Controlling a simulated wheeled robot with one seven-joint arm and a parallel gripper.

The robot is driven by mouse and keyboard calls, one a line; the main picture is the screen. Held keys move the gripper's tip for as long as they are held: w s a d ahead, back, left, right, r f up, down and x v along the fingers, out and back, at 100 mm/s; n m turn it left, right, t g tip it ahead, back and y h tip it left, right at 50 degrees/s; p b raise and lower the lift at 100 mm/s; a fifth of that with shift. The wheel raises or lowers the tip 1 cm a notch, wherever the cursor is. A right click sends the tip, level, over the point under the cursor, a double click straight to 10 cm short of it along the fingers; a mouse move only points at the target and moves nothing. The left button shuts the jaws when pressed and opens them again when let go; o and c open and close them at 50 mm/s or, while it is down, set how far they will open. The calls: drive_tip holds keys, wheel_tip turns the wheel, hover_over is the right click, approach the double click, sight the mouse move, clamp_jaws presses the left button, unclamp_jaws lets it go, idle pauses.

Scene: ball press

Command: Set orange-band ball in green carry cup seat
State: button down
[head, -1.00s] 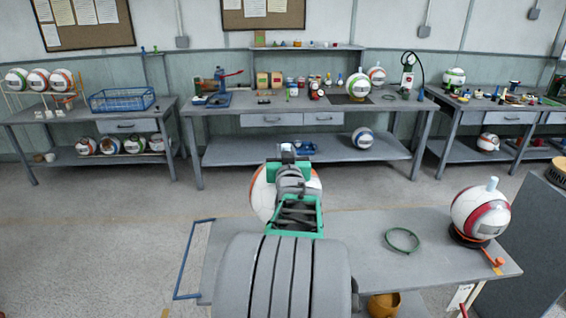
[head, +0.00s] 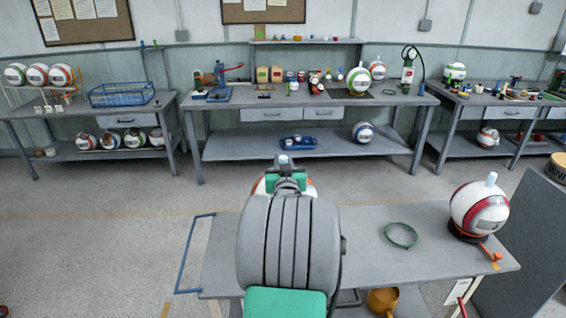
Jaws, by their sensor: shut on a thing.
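The white ball with the orange band (head: 309,187) is in front of my arm, at the far edge of the cart in the picture. Only its sides and a pale knob (head: 285,160) on top show; my arm hides the rest. My gripper (head: 286,167) is shut on it from above, with the fingertips mostly hidden. A thin green ring (head: 401,236) lies empty on the grey cart top (head: 350,255), to the right of the ball. I cannot tell whether it is the green carry cup seat.
A red-band ball (head: 478,210) sits on a dark seat with an orange lever (head: 490,252) at the cart's right end. A blue handle (head: 185,255) is at the left end. A dark panel (head: 530,240) stands at the right. Floor is clear before the benches.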

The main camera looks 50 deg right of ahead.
drive_tip(key=shift+f+b, duration=0.25)
drive_tip(key=shift+b, duration=0.2)
drive_tip(key=c, duration=1.2)
unclamp_jaws()
drive_tip(key=shift+c, duration=0.2)
